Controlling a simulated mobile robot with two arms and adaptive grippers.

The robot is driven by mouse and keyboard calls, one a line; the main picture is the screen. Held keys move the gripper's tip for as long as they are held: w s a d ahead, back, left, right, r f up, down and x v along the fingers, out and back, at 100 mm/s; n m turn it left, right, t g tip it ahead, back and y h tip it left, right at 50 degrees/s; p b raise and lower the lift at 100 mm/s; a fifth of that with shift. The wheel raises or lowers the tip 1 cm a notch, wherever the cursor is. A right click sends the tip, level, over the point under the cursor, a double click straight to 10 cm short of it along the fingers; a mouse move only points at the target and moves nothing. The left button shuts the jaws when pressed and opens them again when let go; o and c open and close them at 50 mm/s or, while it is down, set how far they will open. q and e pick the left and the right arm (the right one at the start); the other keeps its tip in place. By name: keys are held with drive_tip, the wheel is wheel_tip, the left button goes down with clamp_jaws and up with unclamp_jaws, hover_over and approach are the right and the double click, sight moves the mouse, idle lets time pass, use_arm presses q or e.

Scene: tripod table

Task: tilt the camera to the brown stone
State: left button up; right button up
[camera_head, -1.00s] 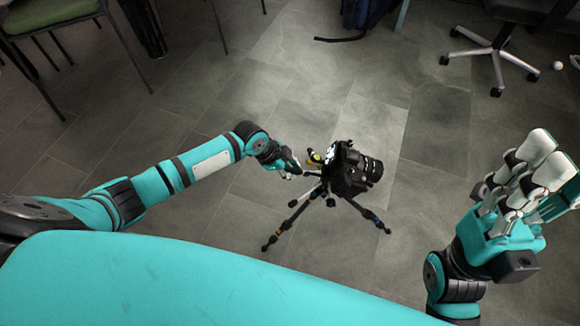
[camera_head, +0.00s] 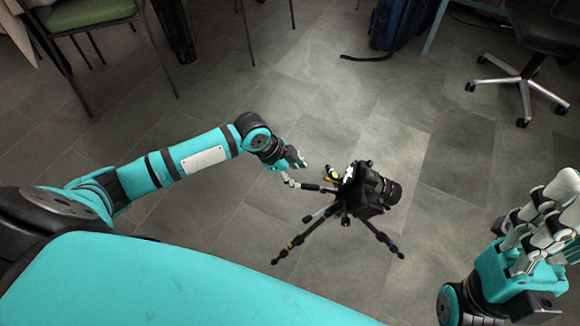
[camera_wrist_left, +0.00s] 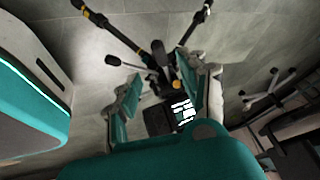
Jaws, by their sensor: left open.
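A black camera (camera_head: 375,190) sits on a tripod (camera_head: 300,240) standing on the floor. A handle (camera_head: 310,186) reaches from the tripod head leftward toward my left gripper (camera_head: 291,160). My left gripper is open, left of the camera; I cannot tell whether it touches the handle. In the left wrist view, the camera (camera_wrist_left: 160,119), with its lit screen, shows between the spread fingers of my left gripper (camera_wrist_left: 165,98). I cannot make out a brown stone.
A green-seated chair (camera_head: 90,12) stands at the top left. An office chair (camera_head: 530,80) stands at the top right. A blue bag (camera_head: 398,25) lies at the top. The tiled floor around the tripod is clear.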

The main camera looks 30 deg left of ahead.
use_arm(q)
drive_tip(key=v, duration=0.3)
drive_tip(key=shift+s+a+r, duration=0.1)
drive_tip(key=shift+r, duration=0.2)
